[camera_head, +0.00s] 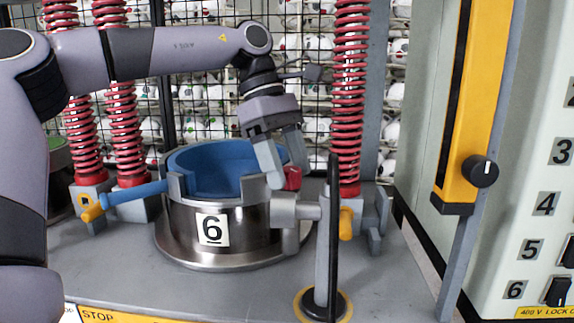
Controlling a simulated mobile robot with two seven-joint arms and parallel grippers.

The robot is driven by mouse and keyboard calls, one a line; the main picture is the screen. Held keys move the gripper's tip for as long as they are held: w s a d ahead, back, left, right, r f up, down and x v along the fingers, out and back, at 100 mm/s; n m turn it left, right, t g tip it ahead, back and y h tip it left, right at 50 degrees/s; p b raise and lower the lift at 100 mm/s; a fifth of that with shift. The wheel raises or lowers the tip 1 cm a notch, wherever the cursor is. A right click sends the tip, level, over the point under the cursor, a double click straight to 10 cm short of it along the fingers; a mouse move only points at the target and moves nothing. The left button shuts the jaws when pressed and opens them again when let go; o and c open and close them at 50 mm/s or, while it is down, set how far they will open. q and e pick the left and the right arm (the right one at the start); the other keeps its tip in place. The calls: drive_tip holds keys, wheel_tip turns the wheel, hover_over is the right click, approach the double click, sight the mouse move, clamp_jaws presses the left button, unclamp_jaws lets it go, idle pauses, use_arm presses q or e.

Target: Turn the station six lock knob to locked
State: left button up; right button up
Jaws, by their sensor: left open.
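Station six is a steel cup (179,222) with a blue inside and a white "6" label on its front. A small red knob (292,179) sits at its right rim, above a grey fitting. My left gripper (289,171) points down at this red knob, with its fingers open around or just in front of it; I cannot tell if they touch it. The knob is partly hidden by the fingers, and no lock marking on it is readable. The right gripper is not in view.
A black and grey upright lever (333,230) stands close right of the cup. A blue-handled bar (135,193) sticks out left. Red springs (349,90) rise behind. A panel at right has numbered black switches (557,291) and a yellow column with a black knob (480,171).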

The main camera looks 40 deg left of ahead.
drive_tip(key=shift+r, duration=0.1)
use_arm(q)
drive_tip(key=c, duration=1)
drive_tip(key=shift+r+m+p, duration=0.3)
drive_tip(key=shift+m+p, duration=0.2)
drive_tip(key=shift+p, duration=0.75)
drive_tip(key=shift+c, duration=0.2)
drive_tip(key=m+g+p, duration=0.1)
drive_tip(key=m+p, duration=0.1)
drive_tip(key=p, duration=0.1)
drive_tip(key=shift+w, duration=0.1)
drive_tip(key=shift+m+g+p, duration=0.5)
drive_tip(key=shift+m+p, duration=0.3)
drive_tip(key=shift+p, duration=0.05)
drive_tip(key=shift+w+f+m+g+y+p, duration=0.1)
drive_tip(key=shift+m+g+y+p, duration=0.1)
drive_tip(key=shift+m+p, duration=0.4)
drive_tip(key=shift+f+m+g+y+p, duration=0.1)
drive_tip(key=shift+m+g+p, duration=0.15)
drive_tip(key=shift+m, duration=0.55)
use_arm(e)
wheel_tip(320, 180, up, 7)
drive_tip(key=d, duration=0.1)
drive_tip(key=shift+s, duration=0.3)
use_arm(q)
drive_tip(key=o, duration=1)
